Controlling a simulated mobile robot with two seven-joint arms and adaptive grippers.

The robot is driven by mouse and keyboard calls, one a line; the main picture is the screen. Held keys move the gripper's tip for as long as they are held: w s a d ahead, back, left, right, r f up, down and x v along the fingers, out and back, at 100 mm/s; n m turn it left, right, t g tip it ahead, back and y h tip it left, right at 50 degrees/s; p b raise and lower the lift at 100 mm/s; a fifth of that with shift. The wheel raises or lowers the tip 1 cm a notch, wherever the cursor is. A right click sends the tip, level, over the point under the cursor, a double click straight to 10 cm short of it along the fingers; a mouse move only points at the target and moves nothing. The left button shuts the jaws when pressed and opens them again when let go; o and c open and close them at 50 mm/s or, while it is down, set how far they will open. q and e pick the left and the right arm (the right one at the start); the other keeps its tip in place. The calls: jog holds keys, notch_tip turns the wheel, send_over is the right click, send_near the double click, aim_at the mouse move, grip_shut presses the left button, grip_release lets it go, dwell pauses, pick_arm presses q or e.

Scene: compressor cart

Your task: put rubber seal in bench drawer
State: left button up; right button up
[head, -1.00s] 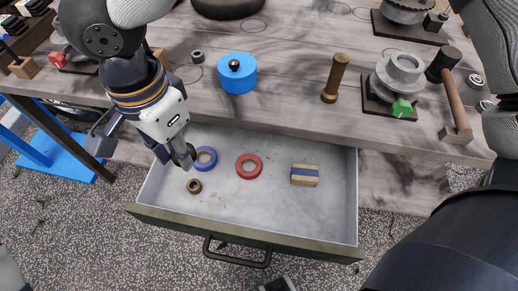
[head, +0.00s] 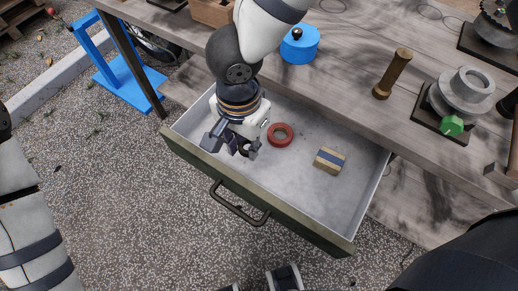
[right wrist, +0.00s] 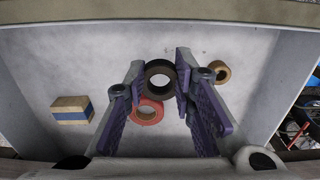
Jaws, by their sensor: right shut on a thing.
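The bench drawer (head: 285,210) is pulled open below the wooden bench. My right gripper (head: 240,146) reaches down from the bench side into its left part; its fingers cover the floor there. In the right wrist view, the purple-padded fingers (right wrist: 157,85) are shut on the rubber seal (right wrist: 160,65), a thick black ring. The seal overlaps a red ring (right wrist: 147,115) in that view. I cannot tell whether it touches the drawer floor. The head view hides most of the seal.
The drawer also holds a wooden block with a blue band (head: 330,160) and a small brown ring (right wrist: 220,72). The red ring (head: 280,135) lies near the gripper. The drawer floor right of the block is clear. A blue pot (head: 300,45) and wooden handle (head: 392,75) stand above.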

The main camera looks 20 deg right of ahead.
aim_at(257, 162)
jog(key=d+f, duration=0.1)
jog(key=f, duration=0.1)
jog(key=d+f, duration=0.1)
jog(key=f, duration=0.1)
jog(key=shift+w+d, duration=0.15)
jog(key=shift+d, duration=0.25)
pick_arm(q)
jog(key=shift+s+f+b, duration=0.3)
jog(key=shift+s+f, duration=0.15)
pick_arm(e)
jog(key=shift+a+f, duration=0.1)
jog(key=shift+f, duration=1.1)
jog(key=shift+f, duration=0.15)
jog(key=o, duration=0.8)
jog(key=shift+o, duration=0.2)
pick_arm(q)
jog(key=shift+w+r+p, duration=0.9)
jog(key=shift+w+r, duration=0.1)
jog(key=shift+r, duration=0.05)
pick_arm(e)
notch_tip(257, 162, up, 12)
jog(key=shift+r, duration=0.15)
